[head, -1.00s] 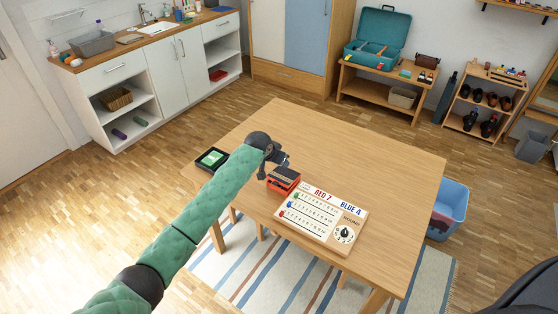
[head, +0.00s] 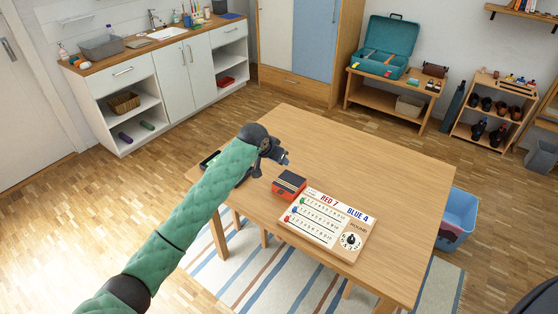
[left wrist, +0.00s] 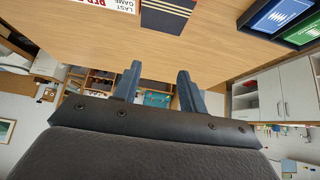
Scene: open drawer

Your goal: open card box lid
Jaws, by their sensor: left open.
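The card box (head: 289,186), small, red and dark, sits on the wooden table beside the score board (head: 327,222). Its lid looks shut, though its edges are too small to make out. In the left wrist view the box (left wrist: 168,14) shows dark with pale stripes at the top edge, partly cut off. My left gripper (head: 283,157) is open and empty above the table, just beyond the box and apart from it. Its two fingers (left wrist: 158,82) show spread in the left wrist view. My right gripper is not in view.
A black tray (head: 207,160) lies left of the box, mostly hidden by my left arm; its blue and green cards (left wrist: 282,14) show in the wrist view. The table's far and right parts (head: 365,150) are clear. A blue bin (head: 458,215) stands beyond the right edge.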

